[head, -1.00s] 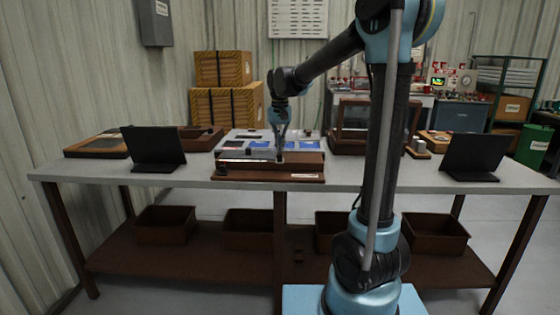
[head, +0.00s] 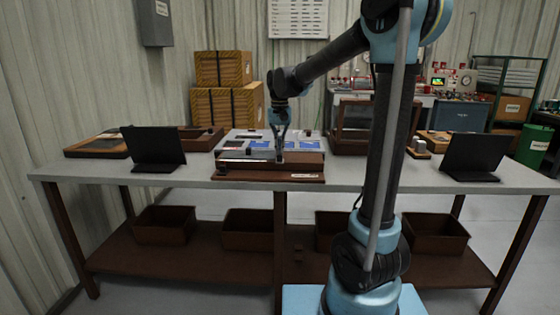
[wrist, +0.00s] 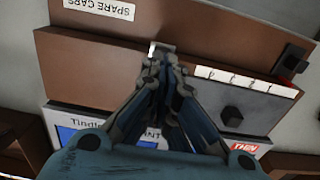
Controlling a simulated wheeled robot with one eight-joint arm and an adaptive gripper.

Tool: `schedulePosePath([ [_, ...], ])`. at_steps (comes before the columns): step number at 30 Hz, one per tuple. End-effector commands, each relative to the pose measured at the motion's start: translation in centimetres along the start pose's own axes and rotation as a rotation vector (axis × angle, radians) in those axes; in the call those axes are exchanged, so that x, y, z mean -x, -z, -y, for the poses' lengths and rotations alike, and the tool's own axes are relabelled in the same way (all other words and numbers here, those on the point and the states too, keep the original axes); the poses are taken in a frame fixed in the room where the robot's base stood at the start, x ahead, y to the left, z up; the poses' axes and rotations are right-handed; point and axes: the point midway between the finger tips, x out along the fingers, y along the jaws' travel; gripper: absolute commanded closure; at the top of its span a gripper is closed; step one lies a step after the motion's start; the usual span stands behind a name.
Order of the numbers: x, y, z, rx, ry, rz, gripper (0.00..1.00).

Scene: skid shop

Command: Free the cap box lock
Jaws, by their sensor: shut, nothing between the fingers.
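The cap box (head: 245,173) is a long brown box at the front of the bench, and its white label reads SPARE CAPS in the wrist view (wrist: 99,8). A black block (wrist: 290,60) sits at one end of the box, at the right in the wrist view. Which part is the lock is unclear.
Behind the box lies a panel with blue labels (head: 262,146). A dark laptop-like screen (head: 153,148) stands to the left and another (head: 474,156) to the right. A brown glass-fronted case (head: 350,127) is behind my arm. The grey bench top (head: 225,190) is clear in front.

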Motion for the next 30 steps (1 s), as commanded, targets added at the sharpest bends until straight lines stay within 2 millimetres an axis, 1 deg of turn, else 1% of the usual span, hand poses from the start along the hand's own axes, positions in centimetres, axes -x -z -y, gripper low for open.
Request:
schedulePosePath([
  [10, -0.01, -0.59, -0.02, 0.0, 0.0, 0.0, 1.0],
  [30, -0.01, -0.96, 0.0, 0.0, 0.0, 0.0, 1.0],
])
